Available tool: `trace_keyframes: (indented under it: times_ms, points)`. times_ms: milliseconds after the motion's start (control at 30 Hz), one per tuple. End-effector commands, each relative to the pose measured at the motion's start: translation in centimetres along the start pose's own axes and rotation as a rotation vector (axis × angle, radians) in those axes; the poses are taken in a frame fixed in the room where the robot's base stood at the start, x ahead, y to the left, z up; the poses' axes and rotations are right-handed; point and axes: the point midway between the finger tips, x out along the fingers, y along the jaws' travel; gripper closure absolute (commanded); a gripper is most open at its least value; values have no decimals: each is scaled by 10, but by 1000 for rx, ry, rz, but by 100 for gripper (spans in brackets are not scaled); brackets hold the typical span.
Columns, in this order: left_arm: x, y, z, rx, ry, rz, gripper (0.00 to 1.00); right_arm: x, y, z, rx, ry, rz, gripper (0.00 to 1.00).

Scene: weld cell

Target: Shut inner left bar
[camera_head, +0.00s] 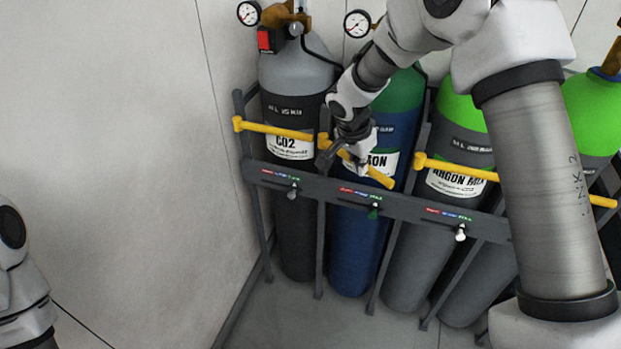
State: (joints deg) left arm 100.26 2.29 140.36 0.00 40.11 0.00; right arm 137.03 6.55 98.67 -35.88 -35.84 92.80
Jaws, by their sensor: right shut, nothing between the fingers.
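The inner left bar (380,178) is yellow and crosses in front of the blue argon cylinder (352,225) with a green shoulder. It slants down to the right from its left end at a rack post, and its free right end stands out from the cylinder, so it looks partly swung open. My right gripper (354,160) reaches down from above, over the bar's left half. It is shut with nothing between its fingers and hides part of the bar and label. Whether it touches the bar I cannot tell. My left gripper is out of view; only part of my left arm shows at lower left.
The CO2 cylinder (290,210) stands left behind its yellow bar (272,130). The argon mix cylinder (422,250) stands right behind another yellow bar (455,168). A dark rack rail (335,193) with small valves runs below. The wall (130,120) is at left; floor is clear in front.

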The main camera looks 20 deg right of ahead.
Motion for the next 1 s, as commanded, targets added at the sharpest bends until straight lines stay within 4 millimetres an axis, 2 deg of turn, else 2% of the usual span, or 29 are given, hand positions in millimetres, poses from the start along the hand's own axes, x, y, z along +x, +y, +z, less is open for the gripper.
trace_keyframes:
  times_ms: [100, 500, 700, 1000]
  points:
    - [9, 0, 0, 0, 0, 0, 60, 7, 3, -16, -98, -2, -34, 100]
    - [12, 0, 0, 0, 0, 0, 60, 18, -1, -59, -366, 1, -115, 100]
    - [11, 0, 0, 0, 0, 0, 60, 21, -3, -69, -364, 1, -112, 100]
    - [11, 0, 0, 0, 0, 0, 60, 22, -5, -73, -363, 1, -112, 100]
